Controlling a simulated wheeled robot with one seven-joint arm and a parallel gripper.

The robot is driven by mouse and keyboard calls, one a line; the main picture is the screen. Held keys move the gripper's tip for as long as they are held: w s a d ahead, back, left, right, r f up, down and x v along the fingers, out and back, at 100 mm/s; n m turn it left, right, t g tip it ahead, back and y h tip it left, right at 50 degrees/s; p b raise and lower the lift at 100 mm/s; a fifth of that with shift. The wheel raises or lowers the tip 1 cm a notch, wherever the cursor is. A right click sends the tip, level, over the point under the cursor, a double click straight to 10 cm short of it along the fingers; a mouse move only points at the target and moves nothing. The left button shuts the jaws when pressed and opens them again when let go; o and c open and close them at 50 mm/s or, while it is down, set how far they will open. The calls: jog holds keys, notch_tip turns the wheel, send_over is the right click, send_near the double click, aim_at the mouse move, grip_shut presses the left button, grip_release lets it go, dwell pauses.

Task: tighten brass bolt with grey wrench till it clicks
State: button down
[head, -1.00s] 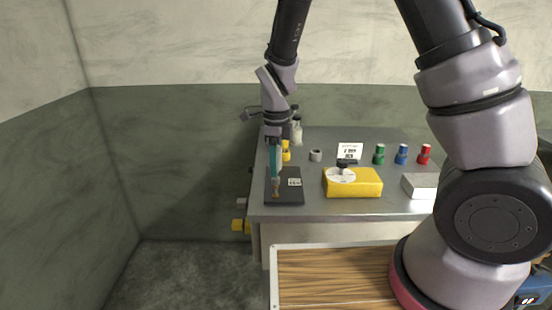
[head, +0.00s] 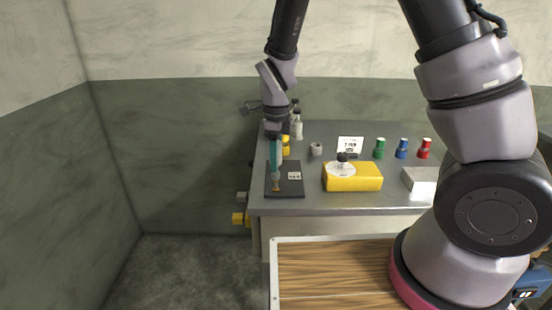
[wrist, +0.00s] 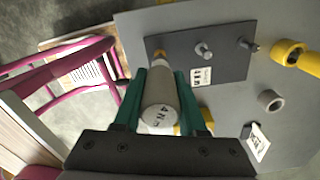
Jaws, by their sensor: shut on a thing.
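My gripper (wrist: 165,105) has green fingers and is shut on the grey wrench (wrist: 160,100), a thick grey cylinder marked "4 N m". In the head view my gripper (head: 276,152) points down over the dark plate (head: 293,187) at the table's left, with the wrench upright below it. The brass bolt (wrist: 159,55) shows just past the wrench's far end in the wrist view, at the plate's edge. It also shows low under the wrench in the head view (head: 276,186). The wrench hides the contact, so I cannot tell how fully it sits on the bolt.
Two grey bolts (wrist: 203,49) (wrist: 249,44) stand on the plate. A yellow box (head: 353,178) with a disc is to its right. A grey ring (head: 316,149), a white card (head: 350,144) and green, blue and red containers (head: 402,149) stand behind. A pinkish chair (wrist: 65,60) is beside the table.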

jog(key=shift+f, duration=0.8)
dwell(0.5)
jog(key=m, duration=0.3)
jog(key=shift+s+m, duration=0.1)
jog(key=shift+m, duration=0.3)
jog(key=m, duration=0.4)
jog(key=shift+r, duration=0.15)
jog(key=shift+r, duration=0.95)
jog(key=shift+r, duration=0.1)
jog(key=shift+r, duration=1.9)
